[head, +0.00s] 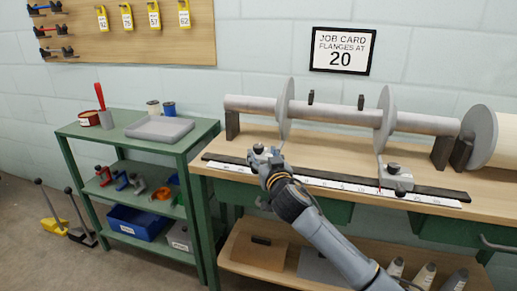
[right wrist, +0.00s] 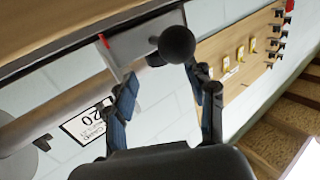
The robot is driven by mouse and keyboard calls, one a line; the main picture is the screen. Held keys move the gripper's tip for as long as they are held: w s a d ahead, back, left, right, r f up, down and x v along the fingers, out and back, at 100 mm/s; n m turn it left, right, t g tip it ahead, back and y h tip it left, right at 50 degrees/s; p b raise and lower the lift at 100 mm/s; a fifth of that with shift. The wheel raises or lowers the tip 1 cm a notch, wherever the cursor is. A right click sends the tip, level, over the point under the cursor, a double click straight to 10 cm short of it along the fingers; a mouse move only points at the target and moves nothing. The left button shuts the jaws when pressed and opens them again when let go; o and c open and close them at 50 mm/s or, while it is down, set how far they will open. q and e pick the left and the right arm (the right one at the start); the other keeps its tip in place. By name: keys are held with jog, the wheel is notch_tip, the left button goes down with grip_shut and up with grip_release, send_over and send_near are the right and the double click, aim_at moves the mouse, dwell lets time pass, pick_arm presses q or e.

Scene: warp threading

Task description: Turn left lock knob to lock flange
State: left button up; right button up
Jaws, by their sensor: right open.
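The left lock knob (head: 258,148) is a dark knob on the grey left slider at the left part of the ruled rail (head: 330,184). In the right wrist view the knob (right wrist: 177,45) is a black ball on a grey block (right wrist: 140,42). My right gripper (head: 268,163) is at the left slider, and its arm partly hides it. In the right wrist view the gripper (right wrist: 160,76) is open, with the knob just beyond and between its fingertips; contact is unclear. The left flange (head: 286,108) is a grey disc on the horizontal beam. My left gripper is not in view.
A second slider with a dark knob (head: 394,167) sits on the rail below the right flange (head: 386,118). A job card (head: 342,51) on the wall reads 20. A green shelf cart (head: 130,134) stands left of the wooden bench (head: 475,190).

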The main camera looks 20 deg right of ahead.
aim_at(260, 149)
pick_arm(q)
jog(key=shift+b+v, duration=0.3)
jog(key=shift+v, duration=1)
pick_arm(e)
jog(key=shift+w+d, duration=0.1)
jog(key=shift+w, duration=2.55)
grip_shut()
